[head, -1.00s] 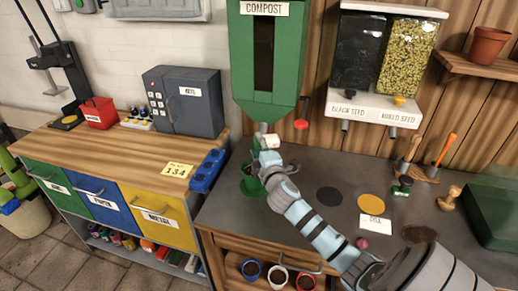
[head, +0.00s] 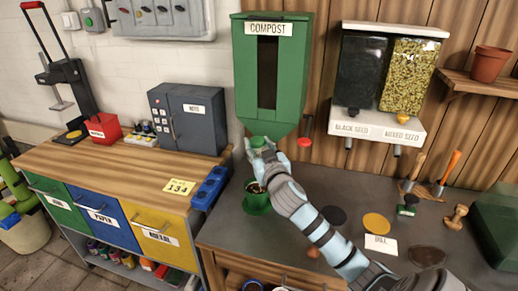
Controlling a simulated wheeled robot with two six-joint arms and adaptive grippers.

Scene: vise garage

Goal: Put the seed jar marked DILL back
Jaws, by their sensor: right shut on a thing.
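My right gripper (head: 262,153) is in front of the lower end of the compost dispenser, above a green pot. It is shut on a small jar with a green top (head: 258,142). The fingers cover most of the jar, and I cannot read any mark on it. A white card (head: 381,244) that seems to read DILL lies on the grey bench top, to the right of my forearm. My left gripper is not in view.
The green compost dispenser (head: 240,75) hangs on the wall. A green pot (head: 257,199) stands below my gripper. Seed dispensers (head: 376,125) hang at right.

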